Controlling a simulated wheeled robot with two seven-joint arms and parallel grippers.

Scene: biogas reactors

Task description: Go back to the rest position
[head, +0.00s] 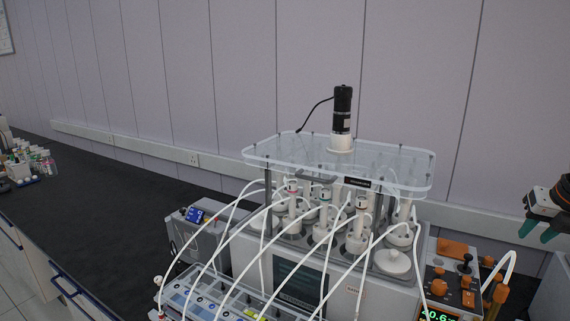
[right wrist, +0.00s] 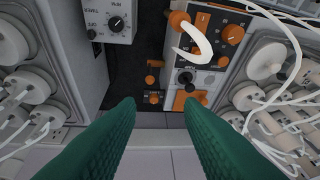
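My right gripper (head: 537,231) shows at the right edge of the head view, in the air above and to the right of the orange-and-grey control unit. Its two green fingers fill the lower part of the right wrist view (right wrist: 161,104). They stand apart with nothing between them, so it is open and empty. My left gripper is in neither view.
The biogas reactor unit (head: 347,285) with a clear top plate (head: 270,150) and many white tubes stands on the black bench (head: 90,210). The orange-knobbed control unit (head: 448,275) is at its right. A small grey box (head: 190,245) stands left. The bench's left stretch is mostly clear.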

